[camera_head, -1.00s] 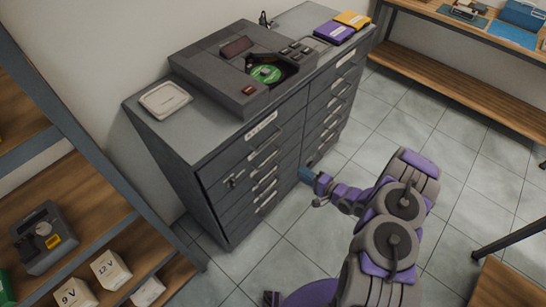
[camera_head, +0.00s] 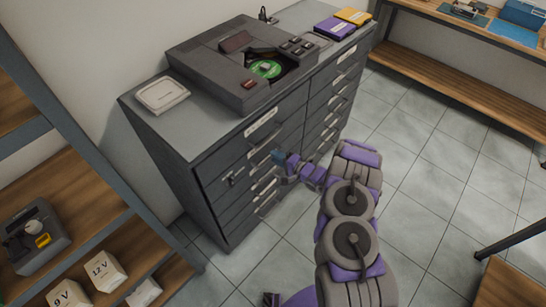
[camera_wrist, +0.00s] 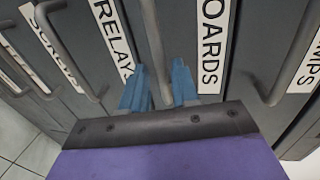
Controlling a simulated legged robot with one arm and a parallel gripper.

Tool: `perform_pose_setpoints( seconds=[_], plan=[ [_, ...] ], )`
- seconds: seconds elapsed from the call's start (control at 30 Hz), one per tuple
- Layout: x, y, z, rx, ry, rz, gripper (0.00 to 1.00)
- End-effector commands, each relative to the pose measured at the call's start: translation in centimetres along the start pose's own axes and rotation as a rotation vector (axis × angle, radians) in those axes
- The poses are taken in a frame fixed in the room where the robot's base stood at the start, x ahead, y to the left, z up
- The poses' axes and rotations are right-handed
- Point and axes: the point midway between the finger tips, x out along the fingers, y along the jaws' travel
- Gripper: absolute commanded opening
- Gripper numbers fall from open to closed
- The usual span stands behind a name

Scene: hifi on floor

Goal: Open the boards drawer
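The grey drawer cabinet (camera_head: 205,170) stands against the wall with its drawers shut. In the wrist view the BOARDS label (camera_wrist: 212,45) is on a dark drawer front, with that drawer's grey bar handle (camera_wrist: 154,45) just left of it. My gripper (camera_wrist: 160,88) has two blue fingers set apart, one on each side of this handle. The handle passes between them; I cannot tell whether either finger touches it. In the head view my gripper (camera_head: 279,157) is at the front of the left drawer column and hides part of it.
The RELAYS label (camera_wrist: 112,38) is left of the fingers, with another handle (camera_wrist: 65,45) beyond. A disc machine (camera_head: 240,65) and a white tray (camera_head: 162,95) sit on the cabinet top. Shelves (camera_head: 85,200) stand at left. Tiled floor before the cabinet is clear.

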Motion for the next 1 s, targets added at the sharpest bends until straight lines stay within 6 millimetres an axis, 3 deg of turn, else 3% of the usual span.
perform_pose_setpoints(
  seconds=[0.2,0.57,0.87,1.0],
  plan=[
    [2.1,0.0,-0.1,-0.004,0.0,-0.001,0.3],
    [2.4,-0.1,-0.1,-0.001,0.001,-0.001,0.3],
    [2.4,0.0,-0.1,-0.001,0.0,0.0,0.02],
    [2.4,0.1,-0.1,0.0,0.0,0.001,0.0]
  ],
)
